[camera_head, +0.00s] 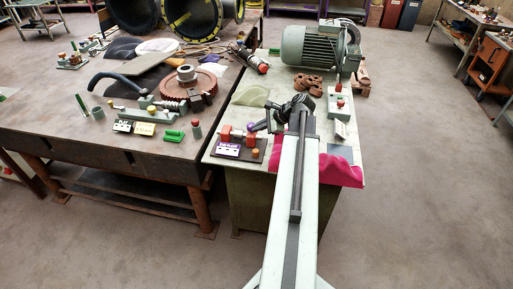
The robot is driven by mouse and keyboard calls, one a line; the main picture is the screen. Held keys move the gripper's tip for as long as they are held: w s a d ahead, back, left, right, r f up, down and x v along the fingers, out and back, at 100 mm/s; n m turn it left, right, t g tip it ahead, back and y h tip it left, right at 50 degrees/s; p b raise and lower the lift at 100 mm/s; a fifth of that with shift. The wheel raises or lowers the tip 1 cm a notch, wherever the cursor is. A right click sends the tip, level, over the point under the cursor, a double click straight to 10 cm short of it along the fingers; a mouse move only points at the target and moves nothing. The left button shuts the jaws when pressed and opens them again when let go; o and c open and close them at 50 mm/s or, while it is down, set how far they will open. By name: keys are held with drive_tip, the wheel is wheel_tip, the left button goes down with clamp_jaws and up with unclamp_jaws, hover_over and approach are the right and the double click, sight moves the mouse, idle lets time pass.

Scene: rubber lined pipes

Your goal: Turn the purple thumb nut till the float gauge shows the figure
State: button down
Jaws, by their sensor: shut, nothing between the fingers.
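A small gauge set (264,143) on a dark base stands at the left edge of the pale bench, with red-orange blocks and a purple plate (228,150) bearing white marks. A small round knob (255,153) sits at its right front; I cannot tell whether it is the purple thumb nut. No figure or float reading is legible at this size. My gripper (257,127) is dark and shut, with nothing in it, just behind and right of the gauge set. I cannot tell whether it touches the set. My arm hides part of the bench.
A grey-green motor (308,46) stands at the bench's back, with brown castings (308,84) before it. A box with a red button (340,102) stands right of my arm. Pink cloth (340,170) hangs over the front edge. A crowded dark table (60,125) adjoins on the left.

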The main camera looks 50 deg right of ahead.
sight(258, 151)
wheel_tip(258, 151, down, 9)
drive_tip(key=b, duration=0.9)
idle(1.8)
drive_tip(key=shift+f+b, duration=0.35)
drive_tip(key=shift+f, duration=0.05)
drive_tip(key=shift+f+b, duration=0.6)
idle(0.6)
drive_tip(key=shift+r, duration=0.1)
drive_tip(key=shift+r+p, duration=0.95)
drive_tip(key=shift+p, duration=0.1)
